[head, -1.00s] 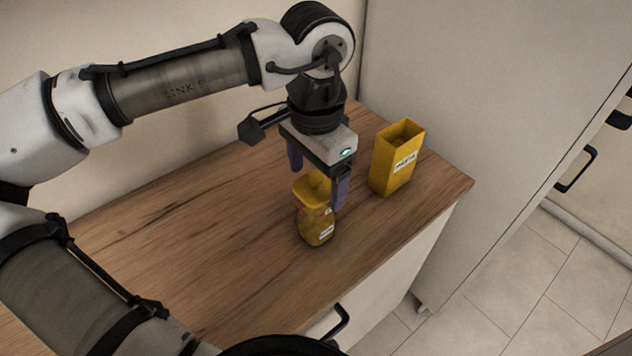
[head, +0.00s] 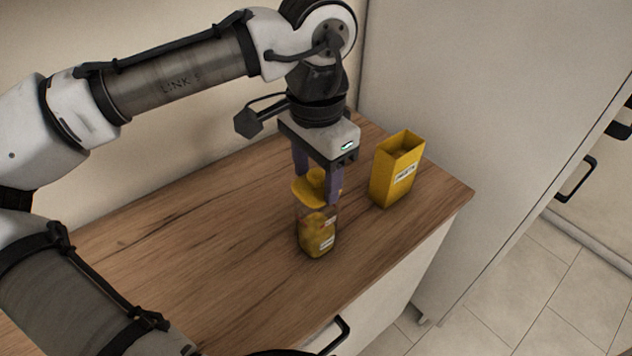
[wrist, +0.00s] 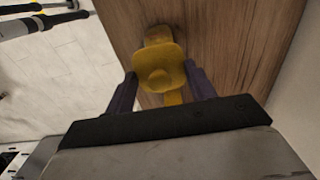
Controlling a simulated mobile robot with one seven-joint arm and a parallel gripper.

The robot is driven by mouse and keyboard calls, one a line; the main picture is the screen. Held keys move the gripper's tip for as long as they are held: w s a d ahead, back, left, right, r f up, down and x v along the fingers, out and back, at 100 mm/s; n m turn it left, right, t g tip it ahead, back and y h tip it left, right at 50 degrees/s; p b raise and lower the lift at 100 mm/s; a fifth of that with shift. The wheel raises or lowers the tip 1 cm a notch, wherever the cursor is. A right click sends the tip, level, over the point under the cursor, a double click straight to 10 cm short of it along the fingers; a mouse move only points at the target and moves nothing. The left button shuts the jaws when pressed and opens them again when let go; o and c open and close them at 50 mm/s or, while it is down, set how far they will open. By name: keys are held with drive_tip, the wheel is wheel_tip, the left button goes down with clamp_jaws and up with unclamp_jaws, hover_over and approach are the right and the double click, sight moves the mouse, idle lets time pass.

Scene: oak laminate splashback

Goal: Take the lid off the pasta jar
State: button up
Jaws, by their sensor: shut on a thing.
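The pasta jar (head: 316,238) is clear with yellow contents and a small white label. It stands upright on the wooden counter. Its yellow lid (head: 309,190) with a round knob is at the top of the jar. My gripper (head: 319,184) points down from above, its purple fingers shut on the lid. In the wrist view the lid (wrist: 158,66) sits between the two fingertips (wrist: 160,74). I cannot tell clearly whether the lid touches the jar's rim; the fingers and lid hide part of it.
An open-topped yellow box (head: 397,172) with a white label stands right of the jar, near the counter's (head: 190,240) right end. A tall pale cabinet (head: 470,120) rises beyond it. The counter left of the jar is clear. A black drawer handle (head: 332,337) is at the front.

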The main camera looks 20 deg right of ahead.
sight(316, 172)
wheel_tip(316, 172, up, 17)
